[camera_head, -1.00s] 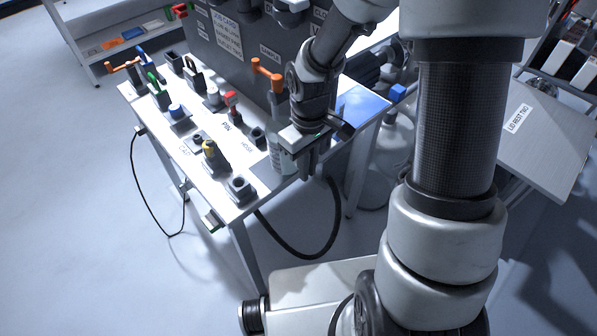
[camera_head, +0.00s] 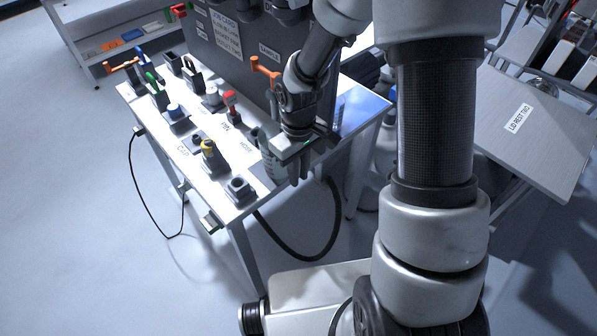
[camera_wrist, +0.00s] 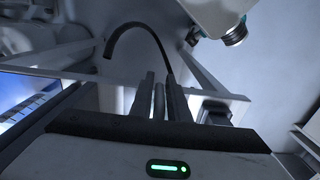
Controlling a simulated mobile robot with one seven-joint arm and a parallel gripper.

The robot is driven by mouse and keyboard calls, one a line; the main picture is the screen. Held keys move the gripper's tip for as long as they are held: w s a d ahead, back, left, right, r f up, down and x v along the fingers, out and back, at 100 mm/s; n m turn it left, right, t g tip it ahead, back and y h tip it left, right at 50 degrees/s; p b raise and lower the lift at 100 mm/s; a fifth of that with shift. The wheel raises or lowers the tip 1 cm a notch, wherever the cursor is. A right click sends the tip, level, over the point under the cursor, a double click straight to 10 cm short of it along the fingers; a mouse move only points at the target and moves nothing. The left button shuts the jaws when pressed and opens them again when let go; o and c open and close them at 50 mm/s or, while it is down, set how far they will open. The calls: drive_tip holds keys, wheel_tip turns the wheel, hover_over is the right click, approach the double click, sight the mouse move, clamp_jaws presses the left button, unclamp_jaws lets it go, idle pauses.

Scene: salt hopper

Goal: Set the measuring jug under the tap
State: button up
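Whether a finger touches the jug is unclear.
The dark hopper (camera_head: 225,45) rises behind. Several fittings, including a yellow-topped one (camera_head: 208,150) and a grey socket (camera_head: 240,188), stand left of the jug. A blue panel (camera_head: 360,105) lies at the right. A black hose (camera_head: 300,255) hangs below the table.

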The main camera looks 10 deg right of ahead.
drive_tip(key=shift+o, duration=1)
drive_tip(key=shift+r, duration=0.1)
